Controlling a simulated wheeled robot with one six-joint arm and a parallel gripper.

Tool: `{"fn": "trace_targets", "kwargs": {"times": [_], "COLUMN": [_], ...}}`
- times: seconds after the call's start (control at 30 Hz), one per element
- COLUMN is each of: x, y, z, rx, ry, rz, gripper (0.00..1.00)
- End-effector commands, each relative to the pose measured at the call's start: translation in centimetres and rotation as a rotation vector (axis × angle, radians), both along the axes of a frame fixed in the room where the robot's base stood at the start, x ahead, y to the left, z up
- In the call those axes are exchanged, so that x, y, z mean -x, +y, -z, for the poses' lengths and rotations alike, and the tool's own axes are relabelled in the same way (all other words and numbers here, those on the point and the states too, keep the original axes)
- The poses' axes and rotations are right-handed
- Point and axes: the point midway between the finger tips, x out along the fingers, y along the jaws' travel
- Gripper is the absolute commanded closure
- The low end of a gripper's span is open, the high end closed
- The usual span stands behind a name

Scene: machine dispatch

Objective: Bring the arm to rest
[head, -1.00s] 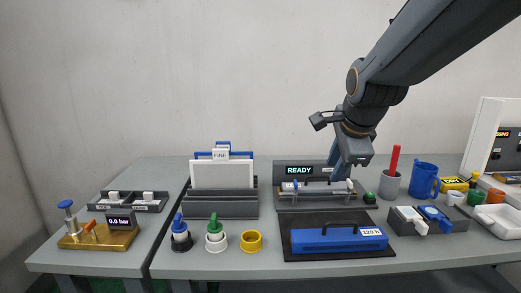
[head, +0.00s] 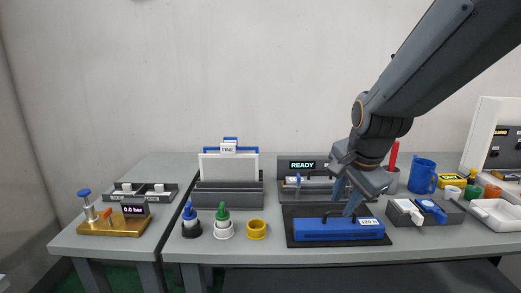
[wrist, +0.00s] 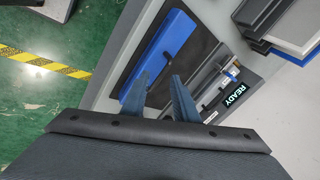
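My gripper (head: 343,206) is at the end of my arm, above the blue block (head: 318,231) with the "120 h" label and in front of the READY fixture (head: 287,166). Its two blue-grey fingers are spread with nothing between them. My arm hides part of the fixture.
A blue mug (head: 422,177), a white tray (head: 497,213) and a dark two-bay holder (head: 445,214) stand on the right. Blue, green and yellow caps (head: 256,229) stand left of the mat. A brass gauge stand (head: 105,227) is at the far left. The air above the left bench is clear.

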Motion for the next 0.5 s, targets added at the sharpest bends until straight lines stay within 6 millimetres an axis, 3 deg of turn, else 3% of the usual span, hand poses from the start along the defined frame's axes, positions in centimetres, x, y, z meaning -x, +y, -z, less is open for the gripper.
{"fn": "trace_targets", "kwargs": {"times": [0.17,0.3,0.5], "x": [3.5,7.4,12.2], "y": [0.1,0.2,0.2], "z": [4.2,8.1,11.7], "rx": [0.104,0.187,0.243], "ry": [0.11,0.216,0.319], "rz": [-0.268,-0.575,-0.936], "gripper": [0.73,0.73,0.73]}}
